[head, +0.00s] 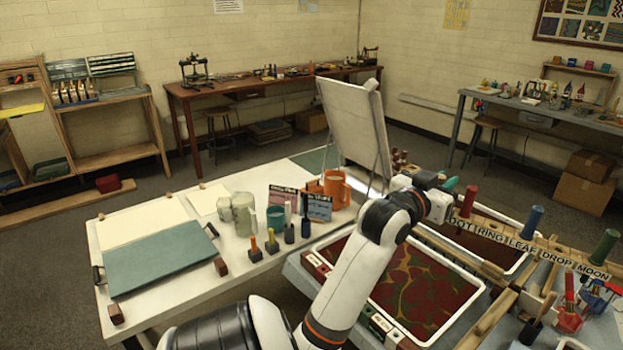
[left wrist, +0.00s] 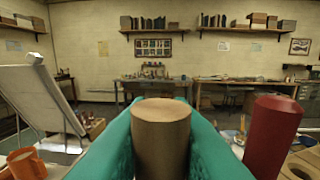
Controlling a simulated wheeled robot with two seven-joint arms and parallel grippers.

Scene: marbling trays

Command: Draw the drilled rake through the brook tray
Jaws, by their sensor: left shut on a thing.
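My left gripper (head: 447,186) is at the left end of the tool rack, with teal fingers. In the left wrist view the fingers (left wrist: 160,140) are shut on a tan, round-topped handle (left wrist: 161,122). The tool's lower end is hidden, so I cannot tell whether it is the drilled rake. A marbled tray (head: 429,338), red and green with a white rim, lies below and in front of the gripper. A second dark red tray (head: 519,222) lies behind the rack. I cannot read which one is brook. My right gripper is not in view.
The rack rail (head: 528,246) reads DOT, RING, LEAF, DROP, MOON. Red (head: 467,199), blue (head: 531,219) and green (head: 605,246) handles stand along it. A white panel (head: 355,125) stands behind my arm. An orange mug (head: 335,188) and jars sit on the white table (head: 190,285).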

